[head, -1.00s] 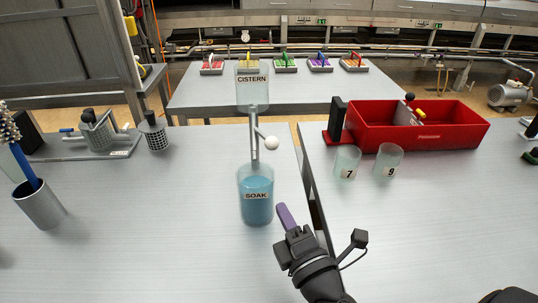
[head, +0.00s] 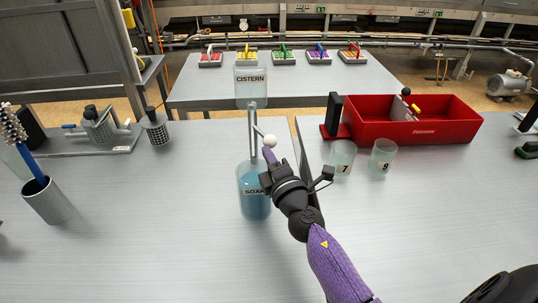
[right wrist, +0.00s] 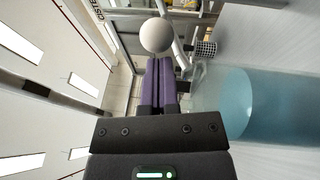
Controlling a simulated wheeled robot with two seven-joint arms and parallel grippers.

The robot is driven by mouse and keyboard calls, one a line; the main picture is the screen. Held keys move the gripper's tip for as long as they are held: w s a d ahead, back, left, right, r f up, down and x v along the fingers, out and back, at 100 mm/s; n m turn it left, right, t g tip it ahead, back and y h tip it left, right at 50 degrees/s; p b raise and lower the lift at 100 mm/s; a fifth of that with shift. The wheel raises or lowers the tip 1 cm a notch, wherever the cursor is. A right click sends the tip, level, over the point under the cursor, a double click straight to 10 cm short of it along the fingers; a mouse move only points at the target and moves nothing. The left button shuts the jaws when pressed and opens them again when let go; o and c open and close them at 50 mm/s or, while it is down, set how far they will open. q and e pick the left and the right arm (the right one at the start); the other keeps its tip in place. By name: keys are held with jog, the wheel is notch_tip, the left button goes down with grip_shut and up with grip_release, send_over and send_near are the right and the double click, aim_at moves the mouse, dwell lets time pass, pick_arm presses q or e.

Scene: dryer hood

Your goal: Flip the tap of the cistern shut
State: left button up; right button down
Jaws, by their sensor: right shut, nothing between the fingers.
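The clear cistern (head: 251,88) with its label stands above a thin upright pipe (head: 253,128). The tap's white ball knob (head: 270,140) sits at the right of the pipe, at the end of its lever. Below is the clear soak vessel (head: 251,204) with blue liquid. My right gripper (head: 268,152) is shut and empty, its purple fingertips just below the knob and in front of the soak vessel's upper right. In the right wrist view the knob (right wrist: 157,35) is just beyond the fingertips (right wrist: 160,62); I cannot tell whether they touch. My left gripper is not in view.
Beakers 7 (head: 342,157) and 9 (head: 383,156) and a red toolbox (head: 425,130) stand on the right. A metal cup with a brush (head: 50,203) and a wire basket (head: 155,130) are on the left.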

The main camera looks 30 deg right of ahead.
pick_arm(q)
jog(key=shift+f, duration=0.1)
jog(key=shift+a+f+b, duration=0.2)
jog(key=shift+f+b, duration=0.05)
jog(key=shift+b, duration=0.1)
pick_arm(e)
jog(key=shift+s+d+n+y, duration=0.1)
jog(key=shift+d+n+y, duration=0.35)
jog(key=shift+y, duration=0.45)
pick_arm(q)
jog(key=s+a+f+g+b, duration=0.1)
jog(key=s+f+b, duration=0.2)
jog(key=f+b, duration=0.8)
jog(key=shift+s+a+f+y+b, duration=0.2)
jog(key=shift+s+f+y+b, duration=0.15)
jog(key=shift+b, duration=0.2)
pick_arm(e)
jog(key=w+d+n+g+y, duration=0.3)
jog(key=d+n+y, duration=0.4)
jog(key=d+y, duration=0.2)
jog(key=shift+w+y, duration=0.25)
jog(key=shift+y, duration=0.85)
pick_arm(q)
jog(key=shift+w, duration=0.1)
